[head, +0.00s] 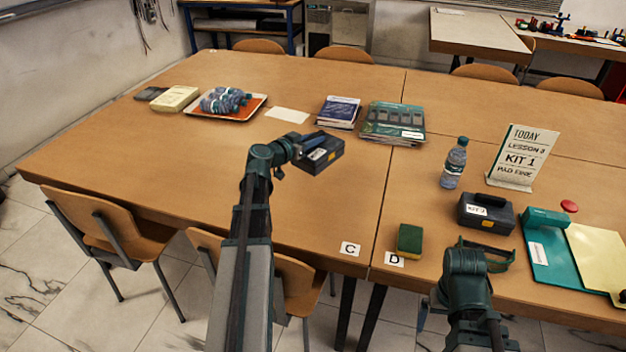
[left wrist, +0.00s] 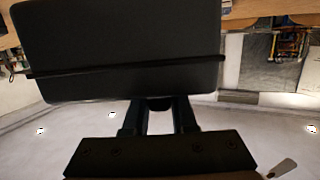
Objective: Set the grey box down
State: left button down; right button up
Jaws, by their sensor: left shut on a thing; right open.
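A dark grey box (head: 321,155) with a white label and a yellow patch is held by my left gripper (head: 307,145) over the left table, past the C card. In the left wrist view the box (left wrist: 120,45) fills the upper left, and the fingers of my left gripper (left wrist: 155,115) are shut on it. I cannot tell whether its underside touches the table. A second dark grey box (head: 486,213), labelled KIT, stands on the right table. My right gripper (head: 487,252) is open and empty just in front of that second box.
The C card (head: 350,249) and D card (head: 394,259) lie at the front edge, with a green-yellow sponge (head: 410,240) by D. The table left of the held box is clear.

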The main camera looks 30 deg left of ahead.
pick_arm(q)
jog(key=shift+f+b, duration=4.85)
jog(key=shift+f, duration=0.15)
jog(key=shift+r, duration=0.15)
jog(key=c, duration=1.2)
grip_release()
jog(key=shift+f, duration=0.2)
jog(key=o, duration=0.5)
